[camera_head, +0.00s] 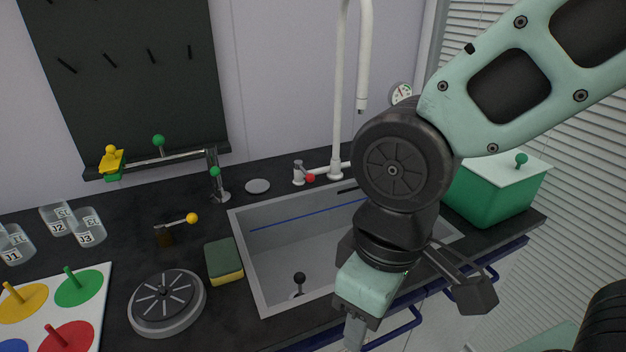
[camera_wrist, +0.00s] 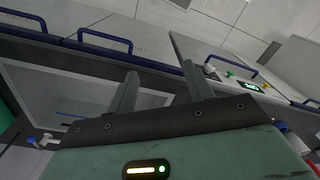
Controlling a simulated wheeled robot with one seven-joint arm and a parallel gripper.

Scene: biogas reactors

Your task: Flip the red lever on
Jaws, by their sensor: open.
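A small lever with a red knob (camera_head: 310,178) stands at the base of the white tap, behind the sink in the head view. A tiny red part (camera_wrist: 261,87) also shows beside a green-lit display in the wrist view; I cannot tell whether it is a lever.
The sink (camera_head: 262,296) and a green box (camera_head: 485,195) with a pale lid flank my arm. A sponge (camera_head: 224,262), a round grey plate (camera_head: 167,302), a yellow-knobbed lever (camera_head: 190,218) and labelled jars (camera_head: 86,226) stand left. Blue handles (camera_wrist: 105,40) project from the cabinet fronts.

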